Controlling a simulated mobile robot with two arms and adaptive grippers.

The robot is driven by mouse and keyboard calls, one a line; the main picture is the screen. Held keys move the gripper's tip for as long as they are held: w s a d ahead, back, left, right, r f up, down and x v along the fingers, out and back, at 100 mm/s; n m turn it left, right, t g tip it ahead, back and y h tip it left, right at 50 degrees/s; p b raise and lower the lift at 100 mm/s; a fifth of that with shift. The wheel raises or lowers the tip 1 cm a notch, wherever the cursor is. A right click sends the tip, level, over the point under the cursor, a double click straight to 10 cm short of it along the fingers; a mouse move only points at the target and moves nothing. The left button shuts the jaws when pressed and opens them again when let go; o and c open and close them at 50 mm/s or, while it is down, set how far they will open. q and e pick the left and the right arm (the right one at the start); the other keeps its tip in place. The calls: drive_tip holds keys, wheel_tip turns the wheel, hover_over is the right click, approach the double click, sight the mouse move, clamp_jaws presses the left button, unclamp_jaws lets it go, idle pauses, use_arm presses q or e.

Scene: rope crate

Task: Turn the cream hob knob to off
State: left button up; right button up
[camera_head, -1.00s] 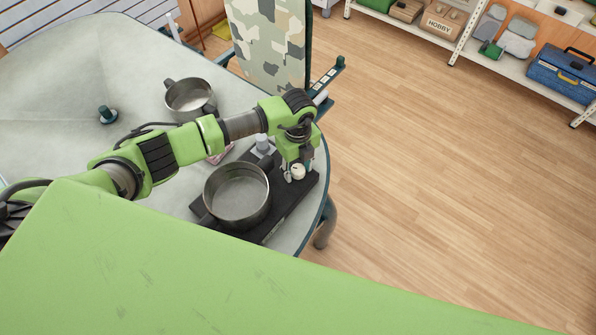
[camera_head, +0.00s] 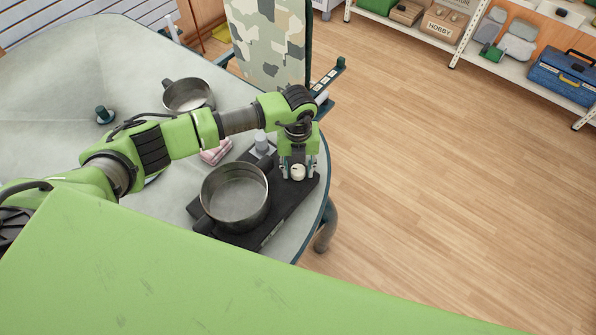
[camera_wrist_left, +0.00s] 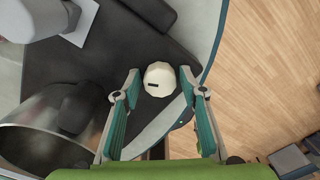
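The cream hob knob (camera_head: 298,172) stands at the right end of the black hob (camera_head: 262,230). In the left wrist view the knob (camera_wrist_left: 160,79) shows a small dark mark on its face. My left gripper (camera_head: 298,176) is directly above the knob, pointing down. In the left wrist view my left gripper (camera_wrist_left: 160,85) is open, with one finger on each side of the knob and a gap showing on both sides. My right gripper is not in view.
A steel pot (camera_head: 236,195) sits on the hob beside the knob. Another pot (camera_head: 188,95), a pink cloth (camera_head: 216,152) and a small grey-capped object (camera_head: 261,140) are on the table (camera_head: 60,75). The table's edge is close to the knob's right.

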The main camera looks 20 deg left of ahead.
use_arm(q)
drive_tip(key=m+b, duration=0.2)
drive_tip(key=m, duration=0.1)
drive_tip(key=shift+f, duration=0.2)
drive_tip(key=m+b, duration=0.1)
drive_tip(key=m, duration=0.1)
drive_tip(key=shift+r+m, duration=0.1)
drive_tip(key=shift+m, duration=0.3)
drive_tip(key=shift+r, duration=0.1)
drive_tip(key=shift+n+p, duration=0.45)
drive_tip(key=shift+n, duration=0.65)
drive_tip(key=shift+r+n+p, duration=0.1)
drive_tip(key=shift+n+p, duration=0.3)
drive_tip(key=shift+n, duration=1.5)
